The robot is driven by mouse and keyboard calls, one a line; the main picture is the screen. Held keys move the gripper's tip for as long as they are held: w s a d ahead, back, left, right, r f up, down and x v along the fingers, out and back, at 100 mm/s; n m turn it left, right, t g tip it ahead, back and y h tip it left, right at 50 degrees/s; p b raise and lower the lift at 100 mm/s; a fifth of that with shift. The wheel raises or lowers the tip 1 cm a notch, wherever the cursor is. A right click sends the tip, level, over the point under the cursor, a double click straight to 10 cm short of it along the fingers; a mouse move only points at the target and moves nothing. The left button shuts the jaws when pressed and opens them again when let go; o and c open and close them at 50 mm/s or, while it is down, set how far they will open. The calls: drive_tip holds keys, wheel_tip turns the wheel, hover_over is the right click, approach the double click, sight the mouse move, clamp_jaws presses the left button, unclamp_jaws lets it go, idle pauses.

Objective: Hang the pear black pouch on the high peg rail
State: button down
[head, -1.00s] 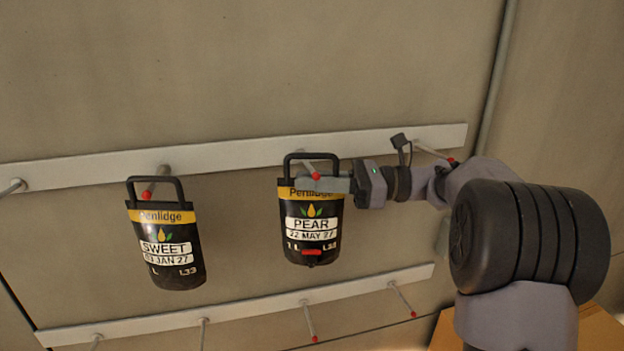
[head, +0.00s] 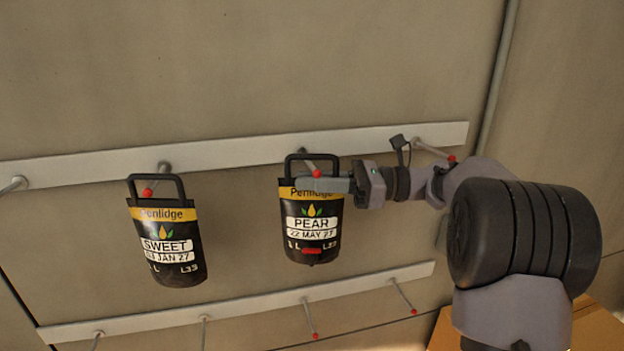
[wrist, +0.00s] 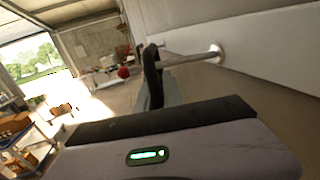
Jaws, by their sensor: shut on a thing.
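The pear black pouch (head: 313,225) hangs upright in the head view, with a yellow band, a PEAR label and a black loop handle. My gripper (head: 325,185) is shut on the pouch's top, just under the handle, from the right. The high peg rail (head: 240,151) runs along the wall behind. One of its red-tipped pegs (head: 309,164) shows inside the handle opening. In the wrist view the peg (wrist: 190,60) runs from the rail past the black handle (wrist: 151,65), its red tip (wrist: 123,72) beyond it. Contact between handle and peg cannot be told.
The black SWEET pouch (head: 167,240) hangs left on another high-rail peg. A free peg (head: 433,149) sits behind my arm at right. A lower rail (head: 245,305) has several empty pegs. A vertical pipe (head: 495,80) runs up the wall at right.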

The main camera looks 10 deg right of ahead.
drive_tip(key=shift+w+f, duration=0.2)
drive_tip(key=shift+f, duration=0.05)
idle(0.5)
drive_tip(key=c, duration=1.4)
unclamp_jaws()
drive_tip(key=shift+s, duration=0.1)
drive_tip(key=shift+f, duration=0.1)
drive_tip(key=shift+d, duration=0.1)
